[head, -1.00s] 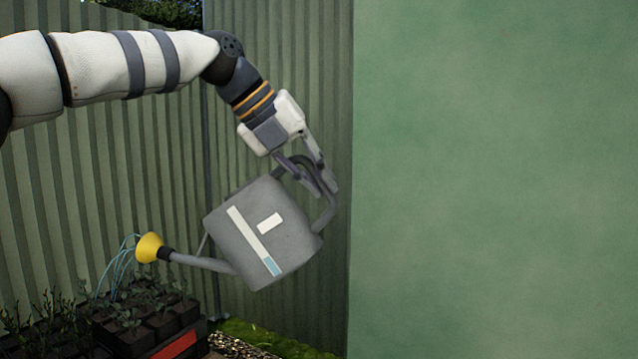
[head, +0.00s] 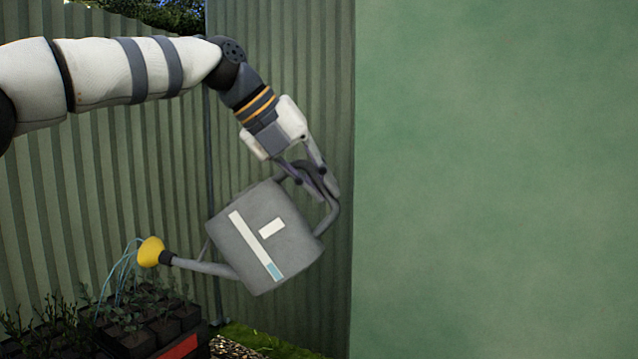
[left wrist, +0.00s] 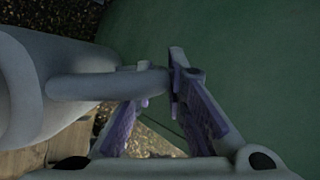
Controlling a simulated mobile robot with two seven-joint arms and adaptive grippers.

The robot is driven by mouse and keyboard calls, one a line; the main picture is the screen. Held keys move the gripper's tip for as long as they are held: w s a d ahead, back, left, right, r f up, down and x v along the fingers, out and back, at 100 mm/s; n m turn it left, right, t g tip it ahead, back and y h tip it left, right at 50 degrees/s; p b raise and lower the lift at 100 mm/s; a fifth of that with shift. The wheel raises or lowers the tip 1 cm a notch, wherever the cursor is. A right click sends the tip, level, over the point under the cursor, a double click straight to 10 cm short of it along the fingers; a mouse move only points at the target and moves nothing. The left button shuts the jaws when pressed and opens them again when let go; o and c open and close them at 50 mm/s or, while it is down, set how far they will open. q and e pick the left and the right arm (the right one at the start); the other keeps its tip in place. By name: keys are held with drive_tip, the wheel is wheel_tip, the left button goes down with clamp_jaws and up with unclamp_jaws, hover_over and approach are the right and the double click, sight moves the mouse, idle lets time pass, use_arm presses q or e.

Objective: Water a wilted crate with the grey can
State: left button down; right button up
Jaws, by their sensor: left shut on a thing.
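The grey watering can (head: 262,240) hangs tilted in my left gripper (head: 325,192), its yellow rose (head: 150,252) pointing left. Thin blue streams of water (head: 124,272) fall from the rose onto a dark crate of potted plants (head: 189,345) at the lower left. The crate has a red label on its front. My left gripper is shut on the can's handle; in the left wrist view the handle (left wrist: 105,85) runs between the purple fingers (left wrist: 165,110). The can is clear of the crate. My right gripper is in neither view.
A corrugated green fence (head: 270,60) stands behind the can. A flat green wall (head: 490,180) fills the right side. Grass (head: 260,338) and gravel (head: 235,347) show beside the crate. More plants (head: 45,315) stand at the far lower left.

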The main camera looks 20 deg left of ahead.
use_arm(q)
drive_tip(key=shift+r, duration=0.35)
idle(0.5)
drive_tip(key=shift+s+a+r, duration=0.1)
drive_tip(key=shift+a+r, duration=0.2)
drive_tip(key=shift+r, duration=0.2)
drive_tip(key=shift+f, duration=0.1)
drive_tip(key=d+f+g+y, duration=0.1)
drive_tip(key=f+y, duration=0.1)
drive_tip(key=f, duration=0.6)
drive_tip(key=d+f+m+y, duration=0.1)
drive_tip(key=d+f+y, duration=0.1)
drive_tip(key=f, duration=0.6)
drive_tip(key=shift+w+f+g+y, duration=0.25)
drive_tip(key=shift+w+g+y, duration=0.2)
drive_tip(key=shift+y, duration=0.25)
drive_tip(key=shift+a, duration=0.1)
